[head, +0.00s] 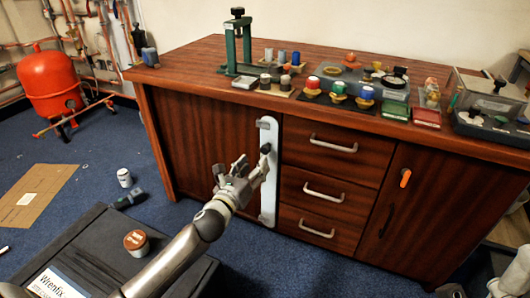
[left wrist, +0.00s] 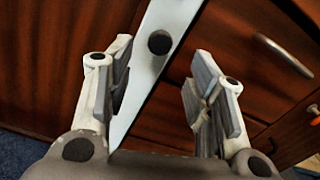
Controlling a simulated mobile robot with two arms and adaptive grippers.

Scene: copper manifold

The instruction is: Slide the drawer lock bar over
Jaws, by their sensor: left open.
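The drawer lock bar (head: 269,199) is a pale upright strip on the cabinet front, at the left edge of the drawer column. It has a black knob (head: 265,148) near its upper part. My left gripper (head: 251,168) is in front of the bar, just below and left of the knob in the head view, and open. In the left wrist view the bar (left wrist: 181,17) runs slanted between the two fingers (left wrist: 160,70). The knob (left wrist: 159,42) shows between the fingertips, with no finger visibly touching it.
The drawers have grey handles (head: 334,145) right of the bar. Many small items and a green press (head: 238,45) stand on the cabinet top. A dark case (head: 75,243) with a brown-lidded jar (head: 136,242) is at the lower left. Blue carpet surrounds the cabinet.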

